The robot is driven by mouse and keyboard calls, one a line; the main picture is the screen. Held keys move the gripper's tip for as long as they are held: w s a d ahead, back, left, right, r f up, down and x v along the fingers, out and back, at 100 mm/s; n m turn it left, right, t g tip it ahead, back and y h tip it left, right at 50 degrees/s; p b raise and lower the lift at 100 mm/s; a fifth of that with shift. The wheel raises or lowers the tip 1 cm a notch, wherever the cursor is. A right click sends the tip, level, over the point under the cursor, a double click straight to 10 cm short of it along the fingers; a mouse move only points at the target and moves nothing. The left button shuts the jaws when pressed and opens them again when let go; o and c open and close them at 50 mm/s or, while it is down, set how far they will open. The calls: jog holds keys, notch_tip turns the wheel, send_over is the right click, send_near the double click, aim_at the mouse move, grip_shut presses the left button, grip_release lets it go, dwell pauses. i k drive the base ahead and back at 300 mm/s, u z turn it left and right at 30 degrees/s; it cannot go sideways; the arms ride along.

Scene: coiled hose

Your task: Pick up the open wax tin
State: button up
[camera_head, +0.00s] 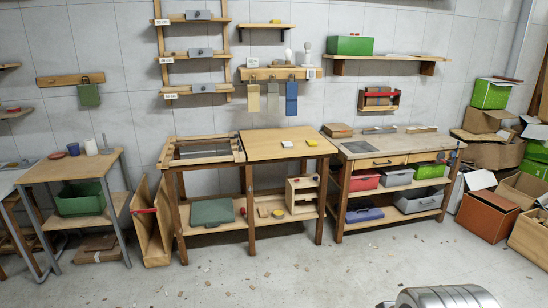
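I cannot clearly pick out an open wax tin; things are small at this distance. A small round yellow thing (278,213) lies on the lower shelf of the middle bench, beside a wooden box. A flat reddish disc (57,155) lies on the left table, near a blue cup (73,149) and a white cylinder (91,146). Two small yellow and whitish blocks (287,144) lie on the middle bench top. A ribbed metal part at the bottom right seems to be mine. My gripper's fingers do not show.
The left table (40,173), middle bench (262,149) and right bench (400,147) stand along the wall. Cardboard boxes (487,215) crowd the right side. A folded wooden panel (152,235) leans by the middle bench. The concrete floor (260,275) in front is open, with small scraps.

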aim_at(277, 214)
jog(key=u, duration=0.25)
jog(key=i, duration=1.45)
jog(key=u, duration=0.35)
jog(key=i, duration=2.3)
jog(key=u, duration=0.05)
